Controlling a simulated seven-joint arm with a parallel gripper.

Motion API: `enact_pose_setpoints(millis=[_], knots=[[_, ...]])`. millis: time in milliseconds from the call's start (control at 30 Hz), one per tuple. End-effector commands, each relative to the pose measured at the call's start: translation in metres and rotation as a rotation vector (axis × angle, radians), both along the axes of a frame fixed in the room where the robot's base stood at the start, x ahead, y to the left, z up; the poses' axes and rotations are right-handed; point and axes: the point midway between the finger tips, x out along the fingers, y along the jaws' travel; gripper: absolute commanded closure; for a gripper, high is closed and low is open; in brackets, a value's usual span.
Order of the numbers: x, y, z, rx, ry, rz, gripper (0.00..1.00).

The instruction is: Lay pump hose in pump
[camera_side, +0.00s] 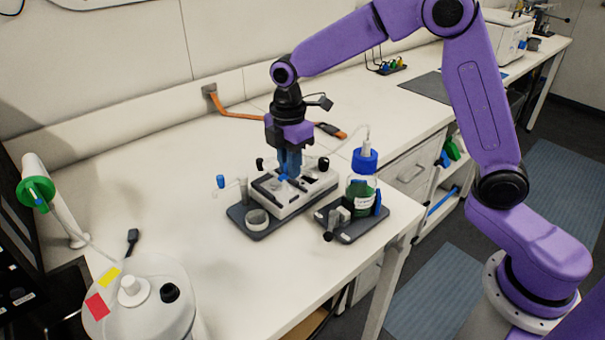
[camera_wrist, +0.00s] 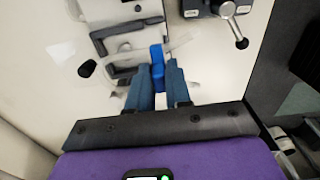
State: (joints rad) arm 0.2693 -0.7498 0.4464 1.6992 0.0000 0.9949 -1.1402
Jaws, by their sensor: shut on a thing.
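The pump (camera_side: 306,190) is a white block with dark recesses on a dark tray on the bench. It also shows at the top of the wrist view (camera_wrist: 120,14). My gripper (camera_side: 288,174) points down over the pump, with blue fingers. In the wrist view my gripper (camera_wrist: 159,84) is shut on a small blue piece (camera_wrist: 157,60) on the hose. The pale, translucent pump hose (camera_wrist: 182,41) runs past this blue piece across the pump. I cannot tell whether the hose touches the recess. The fingers hide part of the hose and pump.
A bottle with a blue cap (camera_side: 364,160) and green liquid stands on a dark tray right of the pump. A clamp (camera_side: 337,219) sits in front of it. A large white container (camera_side: 140,300) stands front left. The bench left of the pump is mostly clear.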

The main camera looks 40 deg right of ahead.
Motion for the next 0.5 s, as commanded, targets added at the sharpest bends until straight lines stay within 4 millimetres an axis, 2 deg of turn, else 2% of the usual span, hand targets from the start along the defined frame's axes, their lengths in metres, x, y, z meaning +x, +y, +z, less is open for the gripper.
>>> enact_pose_setpoints(millis=[267, 500], knots=[[0.004, -0.002, -0.008, -0.001, 0.001, 0.001, 1.00], [0.004, -0.002, -0.023, -0.001, 0.002, 0.001, 1.00]])
